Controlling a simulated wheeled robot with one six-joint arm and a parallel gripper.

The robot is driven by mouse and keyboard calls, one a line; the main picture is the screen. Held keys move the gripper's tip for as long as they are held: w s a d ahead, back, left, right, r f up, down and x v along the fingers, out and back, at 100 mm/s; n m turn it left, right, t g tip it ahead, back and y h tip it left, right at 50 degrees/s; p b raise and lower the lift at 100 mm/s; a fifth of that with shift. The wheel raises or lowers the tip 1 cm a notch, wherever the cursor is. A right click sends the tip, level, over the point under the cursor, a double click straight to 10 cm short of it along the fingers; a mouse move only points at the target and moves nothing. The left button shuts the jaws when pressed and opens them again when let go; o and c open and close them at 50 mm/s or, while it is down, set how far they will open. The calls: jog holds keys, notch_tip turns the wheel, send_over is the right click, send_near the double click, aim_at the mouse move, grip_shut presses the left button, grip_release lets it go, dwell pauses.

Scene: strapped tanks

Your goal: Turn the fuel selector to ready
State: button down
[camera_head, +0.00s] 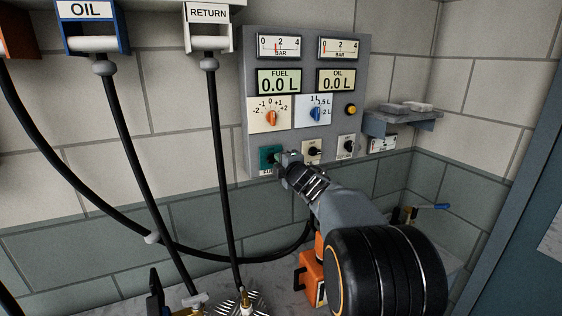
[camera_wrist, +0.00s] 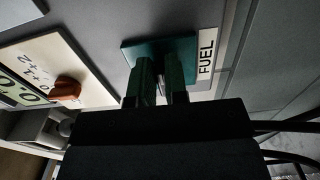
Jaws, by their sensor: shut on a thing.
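The fuel selector is a small knob on a green plate (camera_head: 266,156) at the lower left of the grey wall panel. In the wrist view its green plate (camera_wrist: 184,48) carries a white FUEL label (camera_wrist: 206,54). My gripper (camera_head: 282,160) reaches the selector from the right and front. In the wrist view my gripper's two fingers (camera_wrist: 160,88) are shut on the knob, one on each side, close to the plate. The fingers hide most of the knob, and I cannot read its setting.
The panel (camera_head: 364,62) also has an orange knob (camera_head: 271,118), a blue knob (camera_head: 317,114) and two more small selectors (camera_head: 312,151) to the right. A small shelf (camera_head: 403,119) juts out right of the panel. Black hoses (camera_head: 216,150) hang at the left.

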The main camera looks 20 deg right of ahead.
dwell(0.4)
jog(key=c, duration=1.1)
grip_release()
jog(key=shift+c, duration=0.2)
jog(key=shift+s, duration=0.1)
jog(key=s+b, duration=0.1)
jog(key=s, duration=1.2)
jog(key=shift+s+b, duration=0.35)
